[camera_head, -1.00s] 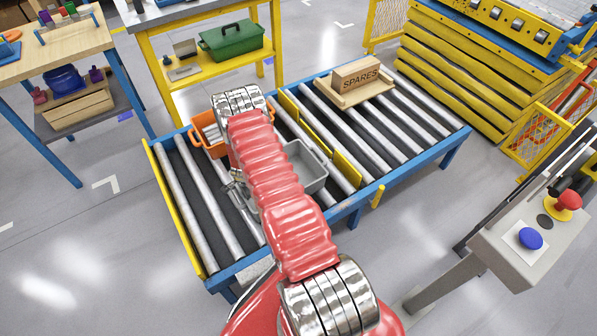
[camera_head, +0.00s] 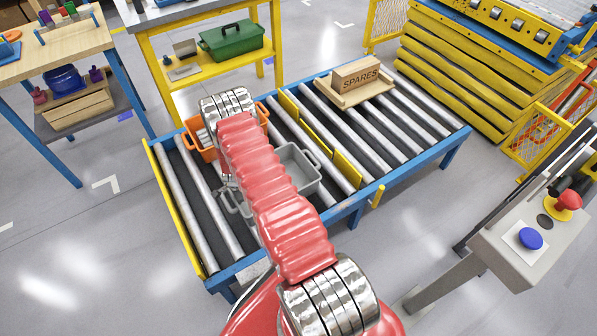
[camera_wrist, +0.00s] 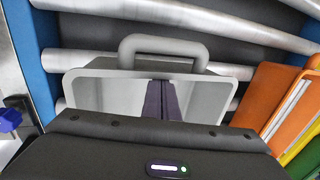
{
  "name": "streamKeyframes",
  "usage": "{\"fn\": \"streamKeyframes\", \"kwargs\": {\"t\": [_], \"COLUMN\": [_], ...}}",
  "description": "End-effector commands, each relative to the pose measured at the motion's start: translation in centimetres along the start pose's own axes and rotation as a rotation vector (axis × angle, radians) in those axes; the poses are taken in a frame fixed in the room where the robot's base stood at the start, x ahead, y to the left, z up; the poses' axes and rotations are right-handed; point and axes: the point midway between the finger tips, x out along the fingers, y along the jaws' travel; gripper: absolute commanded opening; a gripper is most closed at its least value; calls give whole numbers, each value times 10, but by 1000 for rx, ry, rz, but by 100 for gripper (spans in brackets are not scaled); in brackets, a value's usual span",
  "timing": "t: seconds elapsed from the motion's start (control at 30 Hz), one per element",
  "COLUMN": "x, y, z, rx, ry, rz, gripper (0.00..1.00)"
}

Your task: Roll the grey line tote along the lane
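The grey line tote (camera_head: 300,168) stands on the roller lane (camera_head: 205,215), partly covered by my red arm in the head view. In the wrist view its rim and far handle (camera_wrist: 165,43) show ahead of my gripper. My gripper (camera_wrist: 162,100) is over the tote's opening, with two dark purple finger pads side by side and no clear gap between them. I see nothing between the pads. Its dark housing hides the near part of the tote, and my arm hides the gripper in the head view. I cannot tell whether the fingers touch the tote.
An orange tote (camera_head: 204,153) stands close behind the grey one; it also shows at the right of the wrist view (camera_wrist: 268,92). Yellow dividers (camera_head: 325,143) cross the conveyor to the right. A SPARES box (camera_head: 357,76) sits beyond them. The rollers at the left end are clear.

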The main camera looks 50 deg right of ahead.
Motion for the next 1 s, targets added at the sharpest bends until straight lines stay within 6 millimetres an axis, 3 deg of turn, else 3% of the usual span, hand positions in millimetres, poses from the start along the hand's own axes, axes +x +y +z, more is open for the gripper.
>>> {"fn": "streamKeyframes", "kwargs": {"t": [1.0], "x": [0], "y": [0], "z": [36], "rx": [-2], "ry": [-1], "rz": [-2], "gripper": [0]}}
